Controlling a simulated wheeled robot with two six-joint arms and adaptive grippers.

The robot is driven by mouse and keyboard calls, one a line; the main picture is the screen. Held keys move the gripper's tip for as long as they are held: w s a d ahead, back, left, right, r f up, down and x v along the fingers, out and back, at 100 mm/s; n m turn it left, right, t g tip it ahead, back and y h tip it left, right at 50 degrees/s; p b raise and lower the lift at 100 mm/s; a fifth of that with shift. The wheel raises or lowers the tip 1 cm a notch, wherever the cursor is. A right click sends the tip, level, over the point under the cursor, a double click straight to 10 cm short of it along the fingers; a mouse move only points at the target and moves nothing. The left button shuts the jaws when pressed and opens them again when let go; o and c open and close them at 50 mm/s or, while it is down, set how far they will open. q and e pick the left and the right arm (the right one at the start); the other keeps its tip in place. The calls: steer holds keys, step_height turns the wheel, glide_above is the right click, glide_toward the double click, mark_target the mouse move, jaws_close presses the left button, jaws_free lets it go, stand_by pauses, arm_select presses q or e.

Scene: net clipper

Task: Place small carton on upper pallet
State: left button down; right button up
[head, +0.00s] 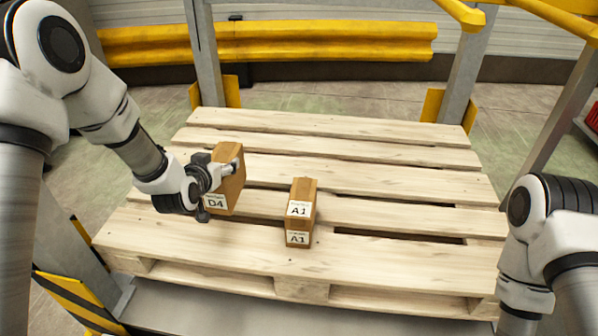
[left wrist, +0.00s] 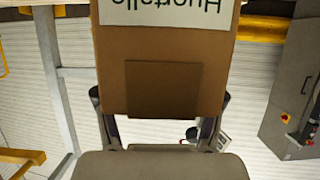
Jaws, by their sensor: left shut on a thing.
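A small brown carton (head: 229,180) with a white D4 label is in my left gripper (head: 222,178), over the left part of the wooden pallet (head: 400,181). It also fills the middle of the left wrist view (left wrist: 165,60), with a white label at its top. The left gripper is shut on it, with a finger at each side. I cannot tell whether the carton's base touches the boards. A second brown carton (head: 302,205), labelled A1, stands on the pallet to the right of the held one. My right arm shows at the right edge, but its gripper is out of view.
Grey posts (head: 207,60) with yellow feet stand behind the pallet, and a yellow barrier (head: 300,42) runs along the back. A yellow rail (head: 560,18) is at the upper right. The pallet's right half and back boards are clear.

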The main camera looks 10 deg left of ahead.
arm_select(q)
step_height(320, 180, down, 10)
steer(key=b, duration=0.4)
steer(key=shift+r, duration=0.2)
steer(key=shift+f, duration=0.1)
steer(key=shift+c, duration=0.7)
jaws_free()
steer(key=shift+s, duration=0.1)
